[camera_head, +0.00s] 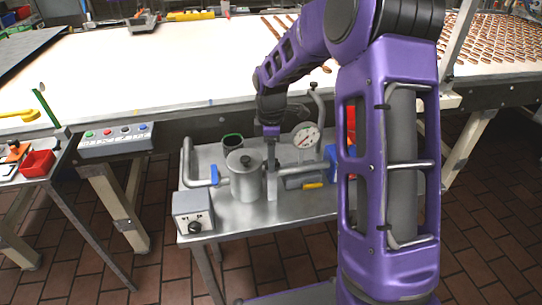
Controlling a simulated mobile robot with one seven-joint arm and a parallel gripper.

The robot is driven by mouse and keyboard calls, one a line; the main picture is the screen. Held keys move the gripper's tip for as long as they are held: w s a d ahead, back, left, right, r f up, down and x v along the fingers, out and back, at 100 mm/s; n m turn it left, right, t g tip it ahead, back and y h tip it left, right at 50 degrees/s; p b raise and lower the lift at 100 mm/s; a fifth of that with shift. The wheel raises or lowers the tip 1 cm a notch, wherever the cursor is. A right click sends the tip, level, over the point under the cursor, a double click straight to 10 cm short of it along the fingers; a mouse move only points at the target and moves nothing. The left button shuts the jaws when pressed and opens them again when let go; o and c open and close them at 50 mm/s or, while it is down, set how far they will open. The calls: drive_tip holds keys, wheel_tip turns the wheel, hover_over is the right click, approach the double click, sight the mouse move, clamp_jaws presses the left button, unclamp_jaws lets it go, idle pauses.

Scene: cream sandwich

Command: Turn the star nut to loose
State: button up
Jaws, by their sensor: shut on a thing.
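My gripper (272,166) points down over the small metal table, just right of the metal canister (245,186). Its fingers are closed at the top of a pale upright block (272,190) in the pipework. The star nut is not clearly visible; what the fingers hold is small, dark and mostly hidden by them. The canister has a dark knob (246,160) on its lid, apart from my fingers.
A round gauge (305,137) stands close right of my gripper, with a blue part (331,155) beyond it. A blue valve handle (214,174) and a grey control box (193,212) are at left. The conveyor (160,75) runs behind. My arm hides the table's right side.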

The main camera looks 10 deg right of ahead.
drive_tip(key=shift+n, duration=0.9)
drive_tip(key=o, duration=1.4)
drive_tip(key=shift+c, duration=0.2)
drive_tip(key=shift+r, duration=0.15)
wheel_tip(320, 180, up, 17)
